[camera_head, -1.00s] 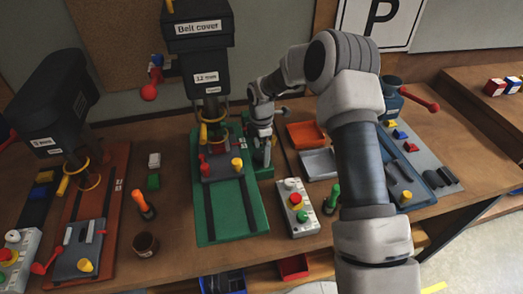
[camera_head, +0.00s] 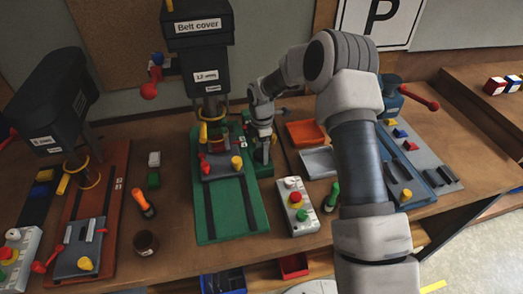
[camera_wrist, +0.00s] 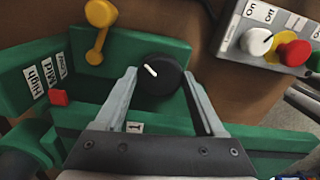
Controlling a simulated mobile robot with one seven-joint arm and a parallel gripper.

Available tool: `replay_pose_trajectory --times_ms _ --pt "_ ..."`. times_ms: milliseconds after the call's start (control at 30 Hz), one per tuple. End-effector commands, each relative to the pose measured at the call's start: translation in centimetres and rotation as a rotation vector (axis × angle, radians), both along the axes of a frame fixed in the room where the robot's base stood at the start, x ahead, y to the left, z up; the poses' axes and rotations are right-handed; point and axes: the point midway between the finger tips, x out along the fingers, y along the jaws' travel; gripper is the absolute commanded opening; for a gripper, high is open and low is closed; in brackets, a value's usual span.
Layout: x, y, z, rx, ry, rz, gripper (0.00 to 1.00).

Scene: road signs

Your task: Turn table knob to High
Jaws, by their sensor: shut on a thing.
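The table knob (camera_wrist: 160,77) is a round black dial with a white pointer line, on the green drill press base (camera_wrist: 110,50) in the wrist view. Its white line points up and to the left. The labels High (camera_wrist: 33,84), Mid (camera_wrist: 49,72) and Low stand in a row on the green part at the left, with a small red block (camera_wrist: 59,97) below them. My gripper (camera_wrist: 165,80) is shut on the knob, one finger on each side. In the head view my gripper (camera_head: 264,155) is beside the green drill press, and the knob is hidden.
A yellow lever (camera_wrist: 98,32) stands above the knob in the wrist view. A control box (camera_head: 297,207) with coloured buttons is at the front right. Orange and grey trays (camera_head: 318,161) lie to the right.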

Motion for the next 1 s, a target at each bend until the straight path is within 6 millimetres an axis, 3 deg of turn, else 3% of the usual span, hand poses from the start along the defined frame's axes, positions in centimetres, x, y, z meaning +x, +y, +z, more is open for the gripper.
replay_pose_trajectory --times_ms 367,1000 --pt "0.06 0.03 -0.27 0.001 -0.002 -0.174 0.16" --pt "0.06 0.01 -0.11 0.001 -0.003 -0.717 0.16"
